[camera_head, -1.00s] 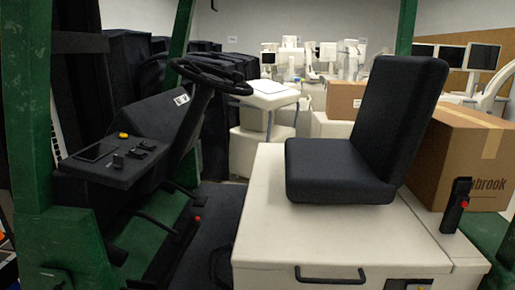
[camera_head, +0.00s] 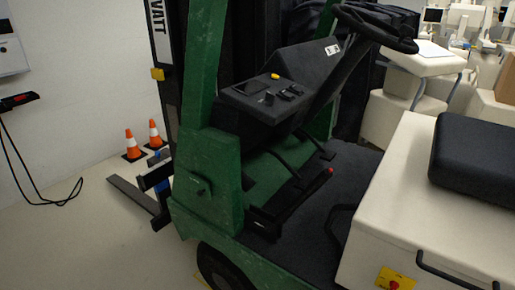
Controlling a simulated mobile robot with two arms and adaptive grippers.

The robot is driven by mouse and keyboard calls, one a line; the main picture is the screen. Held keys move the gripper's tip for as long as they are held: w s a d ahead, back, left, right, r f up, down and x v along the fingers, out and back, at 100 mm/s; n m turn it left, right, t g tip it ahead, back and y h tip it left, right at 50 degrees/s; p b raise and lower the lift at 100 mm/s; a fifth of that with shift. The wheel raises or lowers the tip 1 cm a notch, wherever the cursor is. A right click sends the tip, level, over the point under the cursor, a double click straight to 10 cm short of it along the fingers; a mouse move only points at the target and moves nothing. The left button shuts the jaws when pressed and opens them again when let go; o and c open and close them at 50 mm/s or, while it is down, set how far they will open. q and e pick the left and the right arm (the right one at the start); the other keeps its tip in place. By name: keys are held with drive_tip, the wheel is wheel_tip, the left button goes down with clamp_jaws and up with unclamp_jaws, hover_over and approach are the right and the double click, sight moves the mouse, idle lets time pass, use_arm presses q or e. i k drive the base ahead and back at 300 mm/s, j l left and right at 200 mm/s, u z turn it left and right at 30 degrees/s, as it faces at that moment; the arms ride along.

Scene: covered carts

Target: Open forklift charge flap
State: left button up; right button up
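The green forklift (camera_head: 205,180) fills the middle of the head view, seen from its side. Its cream body box (camera_head: 390,200) is at the right, under the black seat (camera_head: 475,160). A black bar handle (camera_head: 455,275) is on the box's side near the bottom right edge. A yellow plate with a red button (camera_head: 394,283) is left of the handle, cut by the bottom edge. I cannot tell which panel is the charge flap; no open flap shows. Neither of my grippers is in view.
A black and red connector (camera_head: 18,101) with a hanging black cable (camera_head: 45,200) is on the left wall, below a white unit (camera_head: 10,52). Two orange cones (camera_head: 131,145) stand near the wall. Forks (camera_head: 140,198) stick out low. Floor at lower left is clear.

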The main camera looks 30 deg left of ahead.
sight(201, 187)
drive_tip(key=u, duration=1.35)
